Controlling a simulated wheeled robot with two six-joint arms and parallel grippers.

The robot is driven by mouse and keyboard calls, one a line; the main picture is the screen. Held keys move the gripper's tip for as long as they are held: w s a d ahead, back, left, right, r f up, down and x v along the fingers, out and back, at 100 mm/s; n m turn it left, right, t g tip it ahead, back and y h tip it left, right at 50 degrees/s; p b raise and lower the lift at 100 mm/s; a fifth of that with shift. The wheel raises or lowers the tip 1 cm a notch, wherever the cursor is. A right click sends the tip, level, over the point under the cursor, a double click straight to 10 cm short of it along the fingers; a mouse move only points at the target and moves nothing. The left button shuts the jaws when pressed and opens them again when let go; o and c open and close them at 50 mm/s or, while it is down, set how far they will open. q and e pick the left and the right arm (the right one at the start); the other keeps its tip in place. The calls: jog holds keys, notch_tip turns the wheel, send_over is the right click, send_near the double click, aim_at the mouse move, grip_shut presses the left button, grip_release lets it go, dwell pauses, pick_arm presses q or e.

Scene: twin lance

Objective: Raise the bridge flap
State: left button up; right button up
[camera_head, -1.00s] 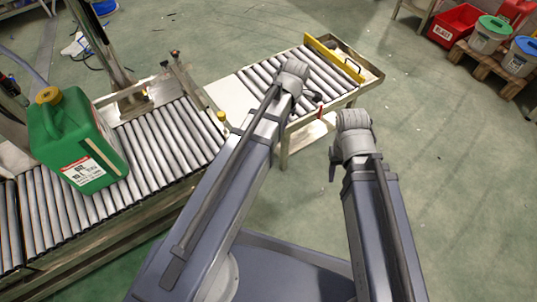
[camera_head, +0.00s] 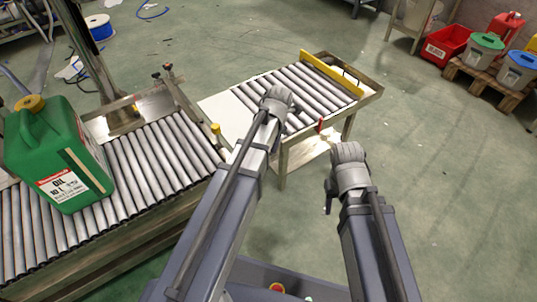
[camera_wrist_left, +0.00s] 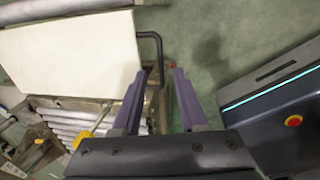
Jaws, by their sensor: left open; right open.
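The bridge flap is a pale cream plate (camera_head: 230,117) between the left roller conveyor and the right roller table. In the left wrist view the flap (camera_wrist_left: 70,55) fills the upper left, with a black bar handle (camera_wrist_left: 158,42) at its right edge. My left gripper (camera_wrist_left: 160,80) is open and empty, its fingertips near the lower end of the handle. I cannot tell if they touch it. The left fingers are hidden behind my arm in the head view. My right gripper (camera_head: 328,190) hangs over the floor, right of the left arm, mostly hidden by its wrist.
A green oil canister (camera_head: 60,155) stands on the left conveyor (camera_head: 150,165). The right roller table (camera_head: 310,90) has a yellow end bar (camera_head: 332,73). A red bin (camera_head: 447,43) and several tubs stand at upper right. The floor on the right is clear.

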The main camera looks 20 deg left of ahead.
pick_arm(q)
jog(key=f+b, duration=0.1)
jog(key=f, duration=0.1)
jog(key=f+b, duration=0.2)
jog(key=a+f+b, duration=0.1)
jog(key=f+b, duration=0.1)
jog(key=shift+w, duration=0.35)
jog(key=shift+r, duration=0.1)
jog(key=shift+c, duration=0.4)
grip_shut()
jog(key=shift+d, duration=0.1)
dwell(0.5)
